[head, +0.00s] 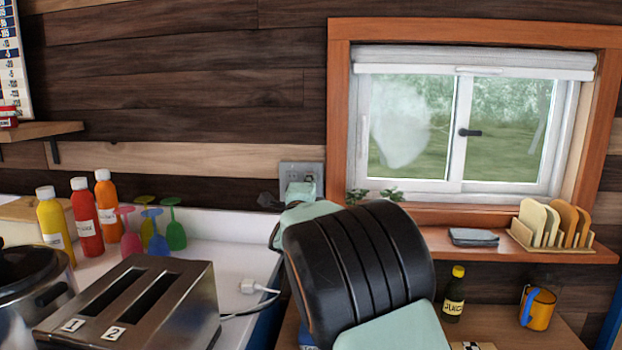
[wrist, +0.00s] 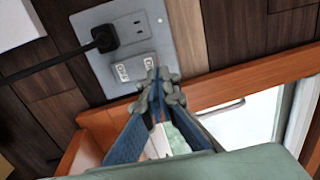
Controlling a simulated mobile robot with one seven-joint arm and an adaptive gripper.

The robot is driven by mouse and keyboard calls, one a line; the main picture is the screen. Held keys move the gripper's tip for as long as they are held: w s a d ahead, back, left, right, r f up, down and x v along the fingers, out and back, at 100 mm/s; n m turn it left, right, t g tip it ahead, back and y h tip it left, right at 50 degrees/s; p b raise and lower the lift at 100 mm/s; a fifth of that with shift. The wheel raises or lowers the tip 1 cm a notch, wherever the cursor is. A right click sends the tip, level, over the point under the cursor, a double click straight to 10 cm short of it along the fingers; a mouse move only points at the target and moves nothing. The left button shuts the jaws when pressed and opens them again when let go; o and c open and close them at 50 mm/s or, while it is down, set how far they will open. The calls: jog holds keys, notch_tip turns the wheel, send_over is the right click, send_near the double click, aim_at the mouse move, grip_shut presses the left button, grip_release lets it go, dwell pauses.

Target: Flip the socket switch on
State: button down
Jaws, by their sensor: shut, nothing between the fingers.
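The grey socket plate (wrist: 160,30) is on the wood wall in the wrist view, with a black plug (wrist: 103,40) in one outlet.
The orange window frame (head: 338,120) is right of the plate, its sill (head: 450,215) below. Bottles (head: 85,215), colored glasses (head: 158,240) and a toaster (head: 135,305) stand on the left counter. A white plug with a cable (head: 255,287) lies near my arm.

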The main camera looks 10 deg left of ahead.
jog(key=shift+w+r, duration=0.1)
jog(key=shift+w, duration=0.8)
jog(key=shift+r, duration=0.1)
jog(key=r+p, duration=0.1)
jog(key=p, duration=0.2)
jog(key=shift+w+d+g, duration=0.1)
jog(key=shift+w+g, duration=0.3)
jog(key=shift+f, duration=0.4)
